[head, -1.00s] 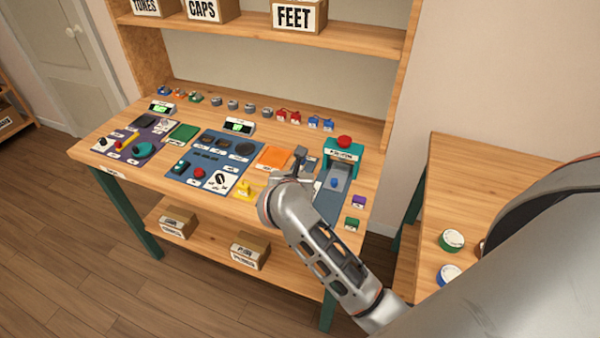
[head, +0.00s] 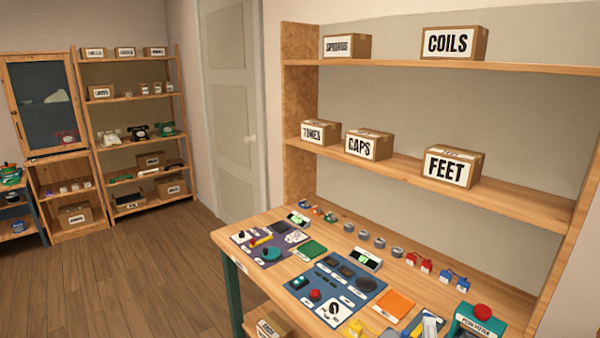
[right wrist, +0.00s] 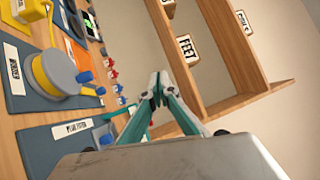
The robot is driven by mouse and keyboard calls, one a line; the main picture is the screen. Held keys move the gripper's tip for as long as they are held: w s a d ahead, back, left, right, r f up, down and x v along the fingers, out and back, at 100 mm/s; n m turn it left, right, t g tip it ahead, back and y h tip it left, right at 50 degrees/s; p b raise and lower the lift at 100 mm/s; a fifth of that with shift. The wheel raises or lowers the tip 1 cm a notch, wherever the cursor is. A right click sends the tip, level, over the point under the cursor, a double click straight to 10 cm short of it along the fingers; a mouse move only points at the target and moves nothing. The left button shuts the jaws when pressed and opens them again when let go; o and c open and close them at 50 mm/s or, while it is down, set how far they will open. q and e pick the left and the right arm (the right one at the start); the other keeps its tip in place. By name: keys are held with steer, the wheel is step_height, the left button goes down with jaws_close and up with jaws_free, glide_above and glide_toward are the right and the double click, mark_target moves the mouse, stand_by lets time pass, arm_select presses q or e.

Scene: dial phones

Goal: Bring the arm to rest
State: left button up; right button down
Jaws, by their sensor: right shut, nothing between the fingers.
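My right gripper (right wrist: 157,92) shows in the right wrist view with its teal fingers converging and their grey tips together. Nothing is between them. The tips are in front of the bench's back edge and shelf. The rest of my right arm is below the frame. My left gripper is in neither view.
The workbench (head: 235,238) carries several mats, small parts and a teal fitter with a red knob (head: 483,312). A yellow-and-grey winder (right wrist: 58,75) is left of the gripper in the wrist view. Shelves with labelled boxes (head: 453,167) rise behind. The floor (head: 130,270) at left is clear.

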steer(key=s+a+f+n+y, duration=0.1)
steer(key=a+f+n+y, duration=0.1)
steer(key=n, duration=0.2)
steer(key=s+a+f+n+y, duration=0.1)
steer(key=a+f+n+y, duration=0.1)
steer(key=f+n, duration=0.1)
steer(key=s+a+f+n+g+y, duration=0.1)
steer(key=s+a+f+n+y, duration=0.1)
steer(key=f+n+y, duration=0.1)
steer(key=shift+a+n, duration=0.2)
steer(key=shift+n, duration=0.6)
steer(key=s+f+n+g, duration=0.4)
steer(key=s+f+n, duration=0.3)
steer(key=f, duration=0.3)
steer(key=s+d+f+n+g, duration=0.1)
steer(key=s+f+n+g, duration=0.3)
steer(key=f, duration=0.7)
steer(key=s+n, duration=0.2)
steer(key=s, duration=0.2)
steer(key=shift+d+f+n+g, duration=0.15)
steer(key=shift+n+g, duration=0.25)
